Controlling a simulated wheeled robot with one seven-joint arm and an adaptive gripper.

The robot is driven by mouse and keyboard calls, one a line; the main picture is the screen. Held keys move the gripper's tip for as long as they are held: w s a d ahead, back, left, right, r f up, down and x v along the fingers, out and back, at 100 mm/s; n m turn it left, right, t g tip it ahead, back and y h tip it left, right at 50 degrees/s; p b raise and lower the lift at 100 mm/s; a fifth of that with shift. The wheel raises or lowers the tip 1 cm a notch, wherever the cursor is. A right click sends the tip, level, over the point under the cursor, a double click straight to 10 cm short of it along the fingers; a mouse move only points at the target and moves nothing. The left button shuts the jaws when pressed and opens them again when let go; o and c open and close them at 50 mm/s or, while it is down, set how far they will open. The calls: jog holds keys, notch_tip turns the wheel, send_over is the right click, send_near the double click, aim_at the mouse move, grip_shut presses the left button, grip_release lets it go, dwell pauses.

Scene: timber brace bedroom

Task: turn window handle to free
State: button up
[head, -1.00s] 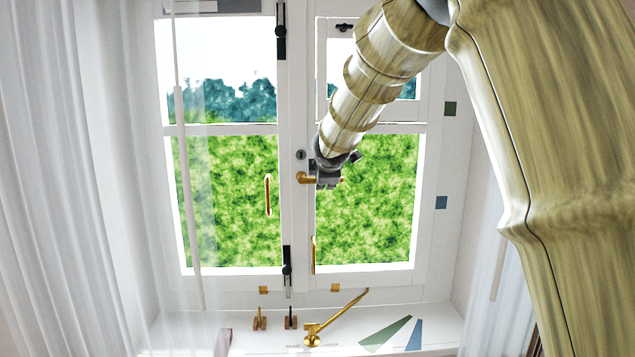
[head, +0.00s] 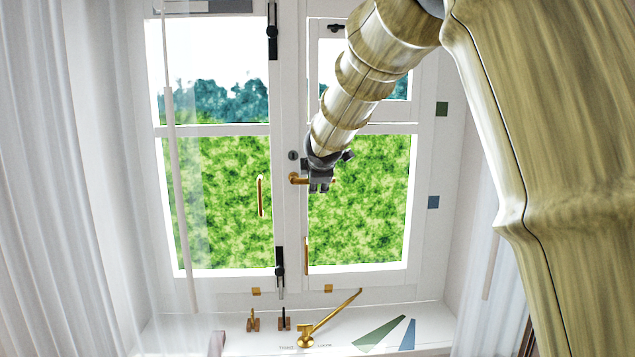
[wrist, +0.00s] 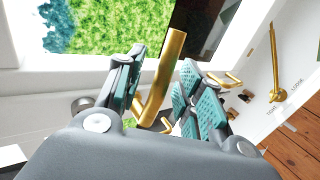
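The brass window handle (head: 297,179) sits on the middle post of the white window. Its lever lies roughly level, pointing right, partly hidden behind my gripper (head: 320,188). In the wrist view, a brass bar that looks like this lever (wrist: 165,75) stands between the two teal-padded fingers of my gripper (wrist: 160,90). The fingers are apart, with visible gaps beside the bar, so it does not look clamped. The bar's near end sits low between the fingers.
Two upright brass pulls (head: 261,196) (head: 307,256) are on the sashes. A black bolt (head: 280,262) is low on the post. Sheer curtains (head: 60,180) hang at left.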

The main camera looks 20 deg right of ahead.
jog(key=v, duration=1.1)
jog(key=shift+s, duration=0.15)
jog(key=s+a+f+m+g+y+b, duration=0.1)
jog(key=s+a+f+m, duration=0.1)
jog(key=f, duration=1.2)
jog(key=s+a+f+m+g+y+b, duration=0.1)
jog(key=s+f+g+b, duration=0.1)
jog(key=f, duration=1.3)
jog(key=s+a+f+m+g+y+b, duration=0.1)
jog(key=s+a+f+m, duration=0.15)
jog(key=f, duration=1.15)
jog(key=s+f+m+g+y+b, duration=0.1)
jog(key=s+f+m+g, duration=0.1)
jog(key=s+f, duration=0.8)
jog(key=s+f+m+g+b, duration=0.15)
jog(key=s+f, duration=0.45)
jog(key=f, duration=0.8)
jog(key=s+f+m+g+b, duration=0.1)
jog(key=s+f+m, duration=0.1)
jog(key=s+f, duration=0.4)
jog(key=s+f+m+g+b, duration=0.1)
jog(key=s+f, duration=0.5)
jog(key=s, duration=0.8)
jog(key=s+f+m+g+h+b, duration=0.1)
jog(key=s+f+m+b, duration=0.1)
jog(key=s+f, duration=0.4)
jog(key=s+d+m, duration=0.1)
jog(key=s, duration=0.3)
jog(key=shift+s+m, duration=0.35)
jog(key=shift+m, duration=0.05)
